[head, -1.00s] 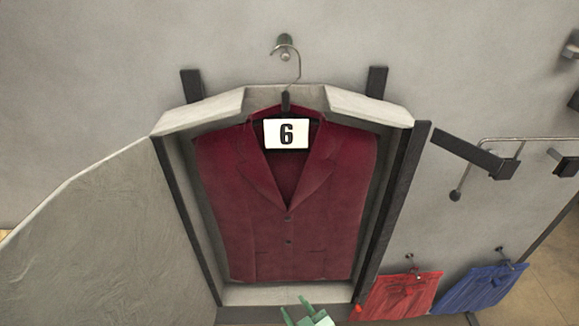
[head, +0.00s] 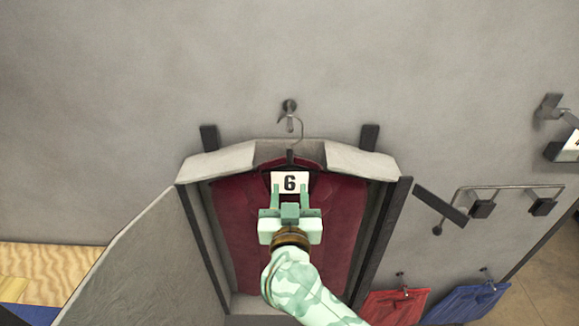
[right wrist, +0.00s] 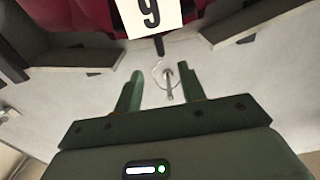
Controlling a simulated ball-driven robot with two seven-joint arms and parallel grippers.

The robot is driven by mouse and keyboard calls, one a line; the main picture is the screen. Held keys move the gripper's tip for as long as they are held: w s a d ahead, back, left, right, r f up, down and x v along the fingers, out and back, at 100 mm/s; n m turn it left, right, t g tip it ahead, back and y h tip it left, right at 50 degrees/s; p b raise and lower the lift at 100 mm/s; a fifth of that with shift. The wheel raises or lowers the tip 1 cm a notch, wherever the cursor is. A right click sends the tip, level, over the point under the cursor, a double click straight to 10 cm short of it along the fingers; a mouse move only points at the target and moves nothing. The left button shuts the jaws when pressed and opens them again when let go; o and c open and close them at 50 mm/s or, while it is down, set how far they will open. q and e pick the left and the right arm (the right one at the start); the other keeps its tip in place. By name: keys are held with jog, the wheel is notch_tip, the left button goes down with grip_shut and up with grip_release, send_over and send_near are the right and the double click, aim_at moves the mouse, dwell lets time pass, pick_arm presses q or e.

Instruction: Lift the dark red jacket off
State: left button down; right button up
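The dark red jacket (head: 235,240) hangs in a grey open-fronted cover against the wall. Its wire hanger hook (head: 300,130) is on a wall peg (head: 289,106). A white card (head: 290,182) reading 6 hangs at its collar. My right gripper (head: 290,192) is open and empty in front of the jacket, its fingertips around the card's lower edge in the head view; my arm hides the jacket's middle. In the right wrist view the jacket (right wrist: 92,12) and card (right wrist: 150,14) appear upside down, with the peg (right wrist: 169,84) showing between my open fingers (right wrist: 162,88). My left gripper is out of view.
The cover has sloping top flaps (head: 360,163) and dark side strips (head: 382,240). A grey panel (head: 150,265) stands open at left. At right are a rail (head: 490,188), a red garment (head: 395,306) and a blue one (head: 466,302).

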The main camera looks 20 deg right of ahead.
aim_at(290, 158)
jog(key=b+x, duration=0.3)
jog(key=x, duration=0.3)
jog(key=shift+w+d+f+b, duration=0.1)
jog(key=shift+w+f+b, duration=0.05)
jog(key=shift+b, duration=0.15)
jog(key=x, duration=0.1)
jog(key=p+x, duration=0.1)
jog(key=x, duration=0.1)
jog(key=p+x, duration=0.1)
jog(key=shift+w+d+r, duration=0.1)
jog(key=shift+w+r, duration=0.15)
jog(key=shift+p+x, duration=0.35)
jog(key=shift+x, duration=0.45)
jog(key=shift+f, duration=0.15)
grip_shut()
